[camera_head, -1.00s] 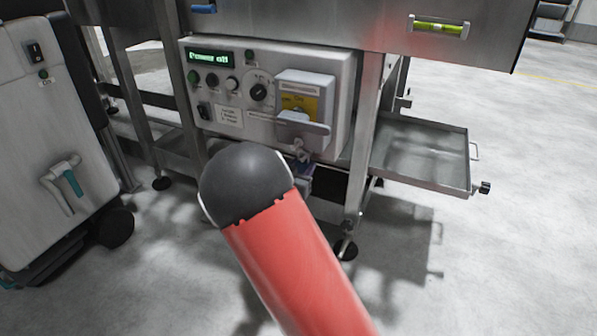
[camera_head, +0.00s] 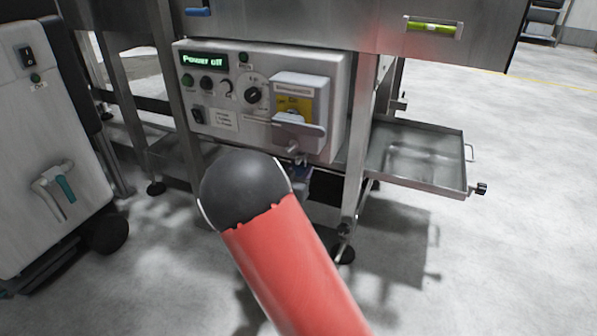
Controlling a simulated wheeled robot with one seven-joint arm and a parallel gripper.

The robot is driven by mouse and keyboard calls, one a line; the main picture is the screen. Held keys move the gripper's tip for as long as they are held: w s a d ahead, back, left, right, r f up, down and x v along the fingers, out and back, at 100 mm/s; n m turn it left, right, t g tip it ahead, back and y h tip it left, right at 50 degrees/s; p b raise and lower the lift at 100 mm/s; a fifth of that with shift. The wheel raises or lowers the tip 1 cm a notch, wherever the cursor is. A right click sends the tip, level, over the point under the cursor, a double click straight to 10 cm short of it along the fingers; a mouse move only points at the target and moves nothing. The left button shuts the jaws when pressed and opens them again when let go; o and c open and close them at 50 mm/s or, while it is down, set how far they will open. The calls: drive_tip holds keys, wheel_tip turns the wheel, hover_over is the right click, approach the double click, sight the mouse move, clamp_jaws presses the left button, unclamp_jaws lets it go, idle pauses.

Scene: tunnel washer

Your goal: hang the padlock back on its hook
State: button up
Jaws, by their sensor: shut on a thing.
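My red arm with its dark round joint fills the lower middle of the view. A small metallic piece (camera_head: 294,152) shows just under the grey handle of the isolator switch (camera_head: 299,105), which has a yellow plate. A small dark bluish thing (camera_head: 302,178) shows below the panel, partly hidden by my arm; I cannot tell what it is.
The control panel (camera_head: 228,124) reads "Power off". A steel tray (camera_head: 425,180) sticks out on the right, beside a steel leg (camera_head: 358,160). A white unit (camera_head: 45,140) with a dark wheel stands at the left. The floor at the right is open.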

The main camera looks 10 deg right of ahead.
drive_tip(key=o, duration=1.1)
drive_tip(key=v, duration=0.8)
drive_tip(key=s+a+r+n+g+y+p, duration=0.1)
drive_tip(key=s+r+n+g+y+p, duration=0.15)
drive_tip(key=s+r+y, duration=0.35)
drive_tip(key=s+a+r+n+g+y+p, duration=0.1)
drive_tip(key=s+r+n+y+p, duration=0.2)
drive_tip(key=r+y, duration=0.45)
drive_tip(key=s+d+r+g+h+p, duration=0.1)
drive_tip(key=s+d, duration=0.1)
drive_tip(key=s, duration=0.6)
drive_tip(key=s+d+r+n+g+h+p, duration=0.1)
drive_tip(key=s+r+g, duration=0.1)
drive_tip(key=s, duration=0.6)
drive_tip(key=s+d+r+g+h+p, duration=0.1)
drive_tip(key=s+d+r+g, duration=0.1)
drive_tip(key=s, duration=0.5)
drive_tip(key=shift+s+d+n, duration=0.25)
drive_tip(key=shift+s+d, duration=0.1)
drive_tip(key=shift+s, duration=0.05)
